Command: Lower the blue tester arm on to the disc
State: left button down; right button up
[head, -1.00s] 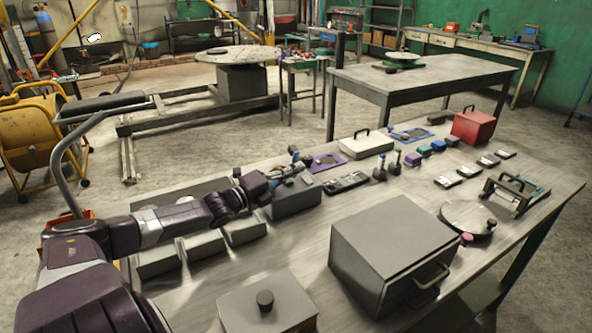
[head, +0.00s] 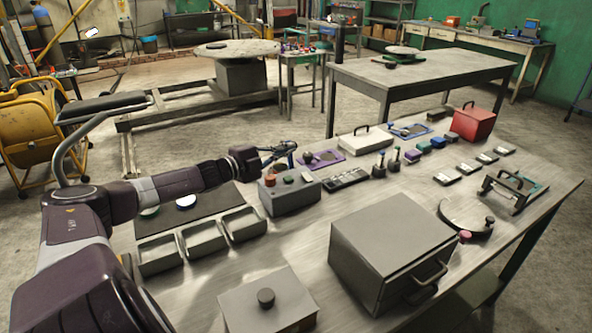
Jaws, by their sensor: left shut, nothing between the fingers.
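The blue tester (head: 426,129) is a flat blue base at the back of the bench, with a small arm and a grey disc on it. The arm looks raised at a slant at the base's left side, but it is too small to be sure. A similar purple tester (head: 335,154) lies nearer, to its left. My left gripper (head: 288,149) is shut and empty. It appears in the air above the grey button box, just left of the purple tester and well left of the blue one. My right gripper is out of view.
A white lidded case (head: 366,142) stands between the two testers. A red box (head: 473,123) is right of the blue one. The grey button box (head: 291,197), small upright tools (head: 379,166) and a large grey drawer box (head: 390,245) stand nearer.

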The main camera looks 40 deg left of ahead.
pick_arm(q)
jog(key=w+a+f+n+g+h+b, duration=0.1)
jog(key=w+a+f+n+b, duration=0.1)
jog(key=a+n, duration=0.3)
jog(key=shift+w+a+n+b, duration=0.3)
jog(key=shift+a+b, duration=0.35)
jog(key=shift+a, duration=1.25)
jog(key=v, duration=0.7)
jog(key=shift+s, duration=0.2)
